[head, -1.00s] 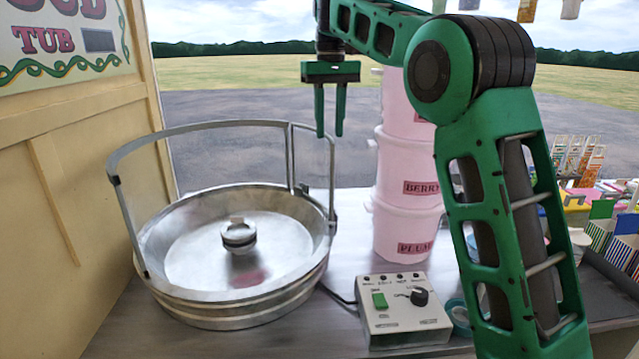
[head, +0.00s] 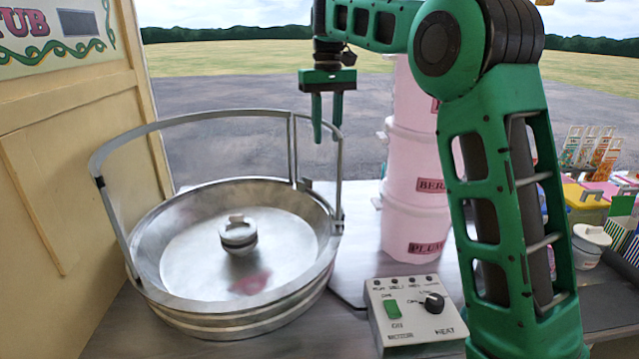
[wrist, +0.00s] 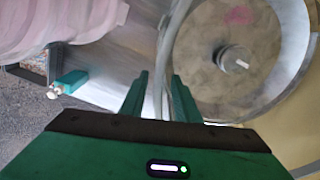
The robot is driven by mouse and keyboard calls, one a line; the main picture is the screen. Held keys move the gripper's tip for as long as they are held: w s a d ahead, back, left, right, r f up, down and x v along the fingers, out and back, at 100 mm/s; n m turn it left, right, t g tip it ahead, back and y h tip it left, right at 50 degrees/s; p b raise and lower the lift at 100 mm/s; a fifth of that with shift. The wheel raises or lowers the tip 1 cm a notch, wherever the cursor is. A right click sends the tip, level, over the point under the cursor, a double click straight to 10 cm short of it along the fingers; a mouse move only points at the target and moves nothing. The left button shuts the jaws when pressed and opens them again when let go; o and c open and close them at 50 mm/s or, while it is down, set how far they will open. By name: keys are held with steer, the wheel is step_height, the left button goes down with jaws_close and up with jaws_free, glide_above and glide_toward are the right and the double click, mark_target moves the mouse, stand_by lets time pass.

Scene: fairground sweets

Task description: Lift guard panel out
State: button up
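The guard panel appears to be part of the metal guard frame (head: 185,118), a curved rail with uprights around the back of the round metal pan (head: 165,305). A spinner head (head: 238,235) stands in the pan's middle; it also shows in the wrist view (wrist: 231,60). My gripper (head: 326,125) points down near the frame's right-hand upright, its two green fingers apart. In the wrist view my open fingers (wrist: 158,85) lie either side of a blurred rail strip, with nothing clearly held. I cannot tell whether they touch the rail.
A stack of pink tubs (head: 415,185) stands right of the pan. A control box (head: 415,312) with a green switch and black knob sits in front. A cream wall (head: 60,180) closes off the left. Striped boxes and a white jar (head: 590,243) are at the far right.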

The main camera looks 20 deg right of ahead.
glide_above(320, 165)
steer(key=s+d, duration=0.1)
steer(key=s, duration=0.2)
steer(key=shift+f, duration=2.7)
jaws_close()
